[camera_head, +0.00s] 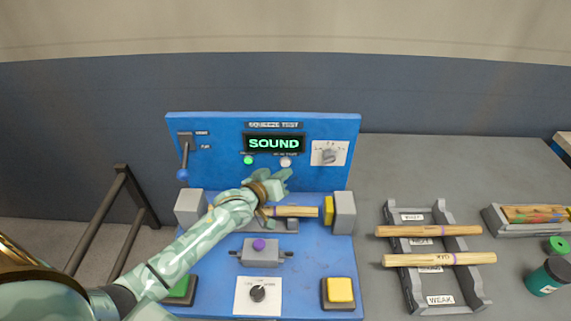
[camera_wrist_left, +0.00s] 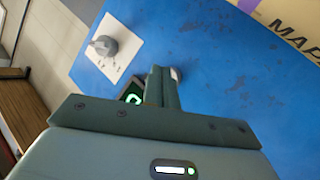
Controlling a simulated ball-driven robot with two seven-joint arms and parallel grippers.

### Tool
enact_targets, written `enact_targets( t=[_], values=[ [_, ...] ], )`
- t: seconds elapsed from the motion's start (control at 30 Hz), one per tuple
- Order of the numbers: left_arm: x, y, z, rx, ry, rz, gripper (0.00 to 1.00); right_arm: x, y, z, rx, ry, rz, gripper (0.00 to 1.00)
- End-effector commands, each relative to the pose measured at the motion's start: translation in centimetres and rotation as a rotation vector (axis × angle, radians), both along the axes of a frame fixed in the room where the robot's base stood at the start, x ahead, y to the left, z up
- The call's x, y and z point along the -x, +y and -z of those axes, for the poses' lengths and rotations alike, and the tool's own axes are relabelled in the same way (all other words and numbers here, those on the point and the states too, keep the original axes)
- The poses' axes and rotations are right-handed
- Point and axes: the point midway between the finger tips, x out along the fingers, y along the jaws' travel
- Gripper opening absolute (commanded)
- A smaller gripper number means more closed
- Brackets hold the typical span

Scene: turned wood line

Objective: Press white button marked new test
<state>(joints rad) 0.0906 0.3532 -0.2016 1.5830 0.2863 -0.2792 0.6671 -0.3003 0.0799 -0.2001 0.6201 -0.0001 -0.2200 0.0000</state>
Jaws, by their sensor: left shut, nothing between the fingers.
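The blue test panel (camera_head: 215,135) has a small white round button (camera_head: 285,161) below its display, with a tiny label above it that is too small to read. The display (camera_head: 273,143) reads SOUND in green. My left gripper (camera_head: 284,174) is shut and empty, just below and in front of the white button. My right gripper is out of view.
A wooden handle (camera_head: 296,212) lies between grey clamp blocks under my left gripper. A lit green lamp (camera_head: 248,160) is left of the button and a grey dial (camera_head: 328,155) is right. A grey rack (camera_head: 405,285) with two handles stands at right.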

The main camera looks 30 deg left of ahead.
Motion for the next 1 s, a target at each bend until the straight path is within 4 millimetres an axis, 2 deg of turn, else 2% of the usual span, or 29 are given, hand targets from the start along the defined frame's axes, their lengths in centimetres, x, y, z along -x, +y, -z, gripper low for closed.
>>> enact_targets(
  t=[1.0],
  values=[
    [-0.81, 0.40, -0.03, 0.000, 0.000, 0.000, 0.00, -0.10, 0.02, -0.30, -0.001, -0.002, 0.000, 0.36]
  ],
)
